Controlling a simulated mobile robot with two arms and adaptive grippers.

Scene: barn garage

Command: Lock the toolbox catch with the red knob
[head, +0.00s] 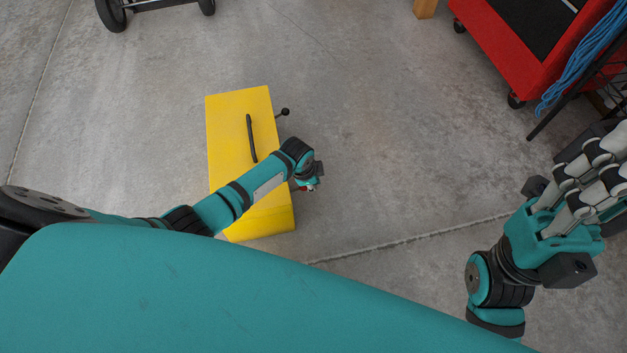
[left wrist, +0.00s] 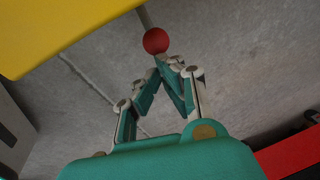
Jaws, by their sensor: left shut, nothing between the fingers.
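The yellow toolbox (head: 230,125) stands on the floor at the middle of the head view, with a black handle on its lid. A catch with a black knob (head: 285,111) sticks out from its right side near the far end. The red knob (left wrist: 156,41) is clear in the left wrist view, just beyond my left fingertips (left wrist: 168,62). It seems to touch or nearly touch them but is not between them. In the head view my left gripper (head: 310,182) is at the toolbox's right side and partly hides this catch. My right gripper (head: 603,175) is at the right edge, away from the toolbox.
A red tool cart (head: 500,45) stands at the far right with a blue cable (head: 582,65) beside it. A wheeled frame (head: 155,5) is at the top left. The concrete floor right of the toolbox is clear.

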